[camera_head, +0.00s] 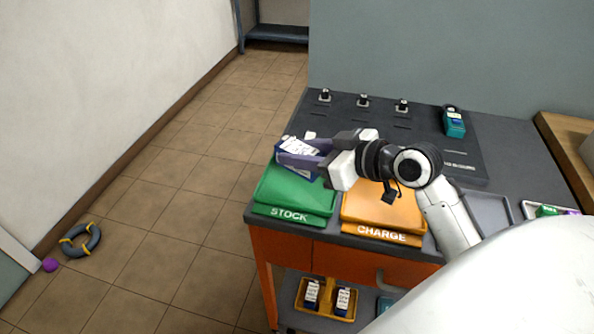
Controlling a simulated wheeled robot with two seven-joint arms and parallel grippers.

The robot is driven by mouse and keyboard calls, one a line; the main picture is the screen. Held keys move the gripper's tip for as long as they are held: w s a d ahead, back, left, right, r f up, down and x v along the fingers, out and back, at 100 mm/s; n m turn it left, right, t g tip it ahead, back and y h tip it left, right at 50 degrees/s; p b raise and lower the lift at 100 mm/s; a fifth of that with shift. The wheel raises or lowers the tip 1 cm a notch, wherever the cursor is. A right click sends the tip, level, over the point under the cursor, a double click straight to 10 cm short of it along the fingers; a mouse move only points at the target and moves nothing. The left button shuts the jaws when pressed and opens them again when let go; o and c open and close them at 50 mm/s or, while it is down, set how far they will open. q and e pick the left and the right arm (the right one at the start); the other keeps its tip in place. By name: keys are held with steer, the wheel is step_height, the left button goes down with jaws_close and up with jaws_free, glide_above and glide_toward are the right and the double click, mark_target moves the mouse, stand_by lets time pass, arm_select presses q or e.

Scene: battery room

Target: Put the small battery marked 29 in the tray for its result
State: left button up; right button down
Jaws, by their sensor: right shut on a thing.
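My right gripper (325,155) is shut on a small dark blue battery with a white label (298,147). It holds the battery above the back part of the green STOCK tray (290,197). The number on the battery cannot be read at this size. The orange CHARGE tray (385,212) stands just right of the STOCK tray, partly covered by my right arm. A grey tray (489,212) stands further right, partly behind my arm. My left gripper is not in view.
A teal battery (454,123) stands at the back on a dark board (425,145) with several small black posts. A yellow bin (325,308) with two batteries sits on the lower shelf.

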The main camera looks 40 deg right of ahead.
steer(key=shift+f, duration=0.45)
step_height(320, 180, down, 4)
steer(key=shift+r, duration=0.1)
steer(key=shift+w, duration=0.1)
steer(key=shift+f+b, duration=0.25)
steer(key=shift+b, duration=0.1)
steer(key=c, duration=1.2)
jaws_free()
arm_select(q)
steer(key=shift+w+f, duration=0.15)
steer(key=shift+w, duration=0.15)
